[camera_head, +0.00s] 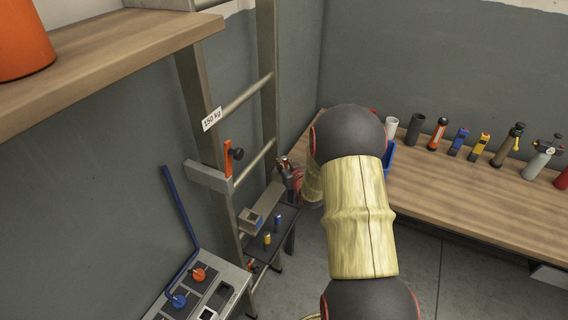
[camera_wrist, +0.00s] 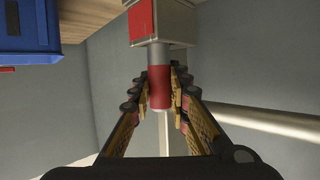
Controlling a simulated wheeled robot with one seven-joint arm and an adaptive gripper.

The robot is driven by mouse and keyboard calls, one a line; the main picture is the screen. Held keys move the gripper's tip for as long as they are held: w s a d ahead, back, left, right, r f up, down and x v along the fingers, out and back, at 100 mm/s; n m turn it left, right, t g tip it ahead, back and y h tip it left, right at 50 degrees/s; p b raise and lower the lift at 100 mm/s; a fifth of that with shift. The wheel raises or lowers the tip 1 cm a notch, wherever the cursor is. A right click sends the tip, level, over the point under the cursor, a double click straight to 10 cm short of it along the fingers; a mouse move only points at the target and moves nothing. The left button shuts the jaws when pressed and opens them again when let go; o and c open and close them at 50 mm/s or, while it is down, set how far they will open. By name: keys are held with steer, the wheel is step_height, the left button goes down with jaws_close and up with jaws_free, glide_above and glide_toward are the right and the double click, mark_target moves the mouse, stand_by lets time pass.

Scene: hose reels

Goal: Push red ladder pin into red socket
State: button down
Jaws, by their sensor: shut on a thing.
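The red ladder pin (camera_wrist: 159,90) has a red grip and a grey shaft. It stands between the fingers of my gripper (camera_wrist: 158,98) in the wrist view, and they are shut on its red part. The red socket (camera_wrist: 142,21) is a pale metal block with a red face, just beyond the pin. The grey shaft meets the block's near side; how deep it sits inside is hidden. In the head view my gripper (camera_head: 292,180) is small and partly hidden by my arm, beside the ladder, and the pin cannot be made out.
The ladder (camera_head: 265,70) stands at the wall. A block with a blue mark (camera_head: 249,219) is low on it, near a blue pin (camera_head: 277,221) and a yellow pin (camera_head: 267,238). A workbench (camera_head: 450,195) with several tools is right. A blue bin (camera_wrist: 25,25) is upper left in the wrist view.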

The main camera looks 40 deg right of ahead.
steer(key=shift+f, duration=0.15)
steer(key=c, duration=1.7)
jaws_free()
steer(key=shift+o, duration=0.4)
steer(key=shift+s, duration=0.15)
steer(key=v, duration=1.1)
steer(key=shift+s+a+r, duration=0.2)
steer(key=shift+s+a, duration=0.05)
steer(key=shift+s, duration=0.05)
